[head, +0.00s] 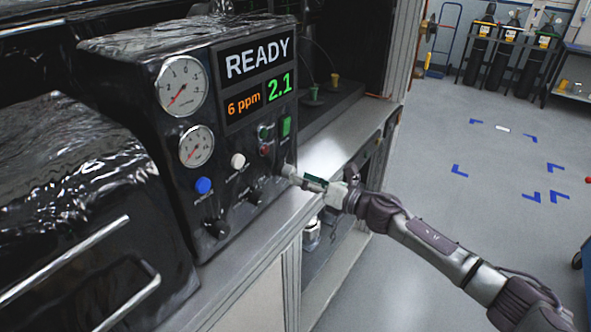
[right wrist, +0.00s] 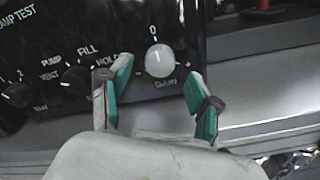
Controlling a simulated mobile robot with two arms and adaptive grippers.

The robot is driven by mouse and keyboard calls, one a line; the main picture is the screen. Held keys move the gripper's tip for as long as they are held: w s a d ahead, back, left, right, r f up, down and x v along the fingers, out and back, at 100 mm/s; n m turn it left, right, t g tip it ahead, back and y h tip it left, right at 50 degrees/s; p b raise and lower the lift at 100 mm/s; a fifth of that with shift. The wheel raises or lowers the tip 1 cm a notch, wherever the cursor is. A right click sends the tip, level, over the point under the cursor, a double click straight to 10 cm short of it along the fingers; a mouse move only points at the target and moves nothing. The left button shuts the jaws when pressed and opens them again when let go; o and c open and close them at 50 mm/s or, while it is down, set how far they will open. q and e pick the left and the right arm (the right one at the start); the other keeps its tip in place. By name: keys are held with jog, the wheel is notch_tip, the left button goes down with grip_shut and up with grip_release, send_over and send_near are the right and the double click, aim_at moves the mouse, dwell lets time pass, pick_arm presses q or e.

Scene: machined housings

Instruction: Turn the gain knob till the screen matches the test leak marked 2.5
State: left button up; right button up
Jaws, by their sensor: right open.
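In the head view the right gripper (head: 304,180) reaches the panel's lower right corner. The screen (head: 257,67) reads READY, 6 ppm in orange and 2.1 in green. I cannot make out a test leak marked 2.5. My left gripper is not in view.
The panel also carries two dial gauges (head: 181,85), a blue button (head: 203,185), a white button (head: 238,160) and black knobs (head: 216,228), one being the FILL selector (right wrist: 76,76). A grey ledge (head: 255,230) runs below. Floor at right is largely clear; gas cylinders (head: 510,55) stand behind.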

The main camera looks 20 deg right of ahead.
aim_at(289, 172)
jog(key=shift+x, duration=1.3)
jog(key=c, duration=1.1)
